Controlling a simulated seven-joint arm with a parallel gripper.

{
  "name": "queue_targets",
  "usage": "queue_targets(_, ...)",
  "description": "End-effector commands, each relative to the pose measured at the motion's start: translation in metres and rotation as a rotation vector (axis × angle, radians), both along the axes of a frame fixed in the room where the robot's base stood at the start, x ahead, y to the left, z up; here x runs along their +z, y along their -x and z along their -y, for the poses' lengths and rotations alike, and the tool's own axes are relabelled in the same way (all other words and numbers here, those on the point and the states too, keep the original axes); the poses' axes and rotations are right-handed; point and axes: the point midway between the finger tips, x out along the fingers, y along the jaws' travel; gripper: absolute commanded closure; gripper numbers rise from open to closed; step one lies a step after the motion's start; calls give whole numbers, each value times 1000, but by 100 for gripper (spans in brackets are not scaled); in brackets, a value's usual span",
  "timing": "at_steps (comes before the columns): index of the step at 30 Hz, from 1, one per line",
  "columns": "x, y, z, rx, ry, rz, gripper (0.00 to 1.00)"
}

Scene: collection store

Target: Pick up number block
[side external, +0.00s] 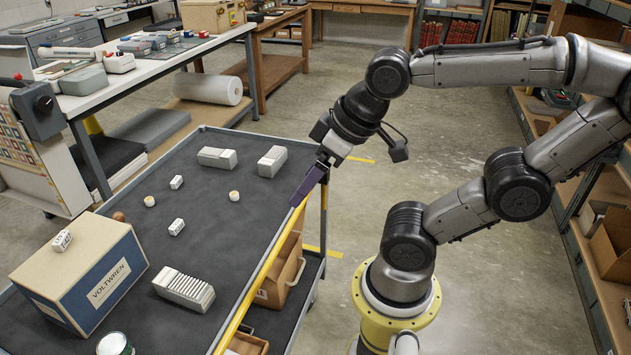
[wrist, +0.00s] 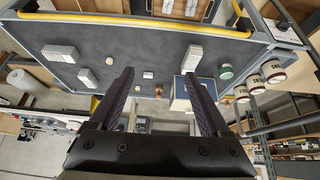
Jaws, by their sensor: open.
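Small white blocks are candidates for the number block, and I cannot tell which is meant. One with dark marks (side external: 61,240) sits tilted on top of the blue and tan VOLTWREN box (side external: 112,282). Two more stand on the dark cart top, a far one (side external: 176,182) and a nearer one (side external: 176,227). My gripper (side external: 302,192) is above the cart's right edge, apart from all of them. In the wrist view my gripper (wrist: 159,73) is open and empty, with a small white block (wrist: 148,75) seen far below between its fingers.
A ridged white block (side external: 184,289) and two larger white blocks (side external: 217,157) (side external: 272,161) lie on the cart (side external: 230,265). Two small round pieces (side external: 234,195) (side external: 149,201) and a green tin (side external: 114,344) also stand there. A yellow rail (side external: 262,272) edges the cart.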

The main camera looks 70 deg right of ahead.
Motion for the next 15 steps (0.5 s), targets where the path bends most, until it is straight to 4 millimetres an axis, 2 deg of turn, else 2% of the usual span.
queue_targets(3, -3, 13, -1, 0, -7, -22, 19)
queue_targets(12, -3, 13, -1, 0, -7, -24, 19)
queue_targets(15, -3, 13, -1, 0, -7, -24, 35)
